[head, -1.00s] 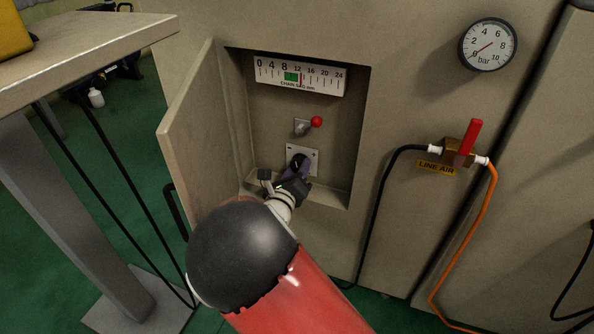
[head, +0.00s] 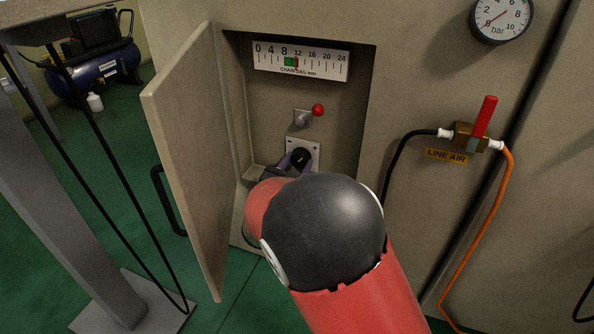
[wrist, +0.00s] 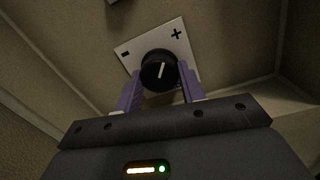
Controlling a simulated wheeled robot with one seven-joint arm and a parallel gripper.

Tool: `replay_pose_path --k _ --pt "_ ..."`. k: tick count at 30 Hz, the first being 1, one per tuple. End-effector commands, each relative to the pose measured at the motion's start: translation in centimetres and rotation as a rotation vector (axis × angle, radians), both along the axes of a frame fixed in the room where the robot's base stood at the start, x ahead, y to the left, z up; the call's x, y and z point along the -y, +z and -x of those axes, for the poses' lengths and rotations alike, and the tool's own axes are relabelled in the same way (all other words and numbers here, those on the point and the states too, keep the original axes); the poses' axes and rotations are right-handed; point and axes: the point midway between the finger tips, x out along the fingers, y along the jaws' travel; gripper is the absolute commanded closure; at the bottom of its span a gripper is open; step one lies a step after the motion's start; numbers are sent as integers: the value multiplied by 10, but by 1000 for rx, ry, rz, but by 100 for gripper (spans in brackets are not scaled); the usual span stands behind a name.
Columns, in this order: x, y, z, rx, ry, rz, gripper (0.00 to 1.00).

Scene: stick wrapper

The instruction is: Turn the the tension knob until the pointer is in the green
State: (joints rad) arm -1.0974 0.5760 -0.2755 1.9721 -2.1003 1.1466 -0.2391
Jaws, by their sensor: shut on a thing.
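The tension knob (wrist: 158,72) is round and black with a white line. It sits on a pale plate (wrist: 178,42) marked minus at left and plus at right; its white line points up, slightly right. My gripper (wrist: 160,74) has its purple fingers on both sides of the knob, shut on it. In the head view the knob (head: 300,157) shows between the fingers, my arm covering the area below. The chain sag scale (head: 325,66) above has a green band (head: 289,62) between about 8 and 11. The red pointer (head: 297,64) appears at the band's right edge, near 12.
A red-tipped lever (head: 317,110) sticks out above the knob. The recess has an open door (head: 185,150) at left. To the right are a line air valve (head: 466,137) with hoses and a bar gauge (head: 502,17).

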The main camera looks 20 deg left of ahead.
Motion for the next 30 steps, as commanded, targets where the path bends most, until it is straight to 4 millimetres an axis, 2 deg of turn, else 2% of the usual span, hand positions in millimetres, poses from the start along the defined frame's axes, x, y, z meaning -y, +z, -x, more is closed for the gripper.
replay_pose_path --k 15,22,30 --pt "-1 -1 0 33 0 -446 84" --pt "-1 -1 0 42 0 -571 84" --pt "-2 -1 0 47 1 -638 84"
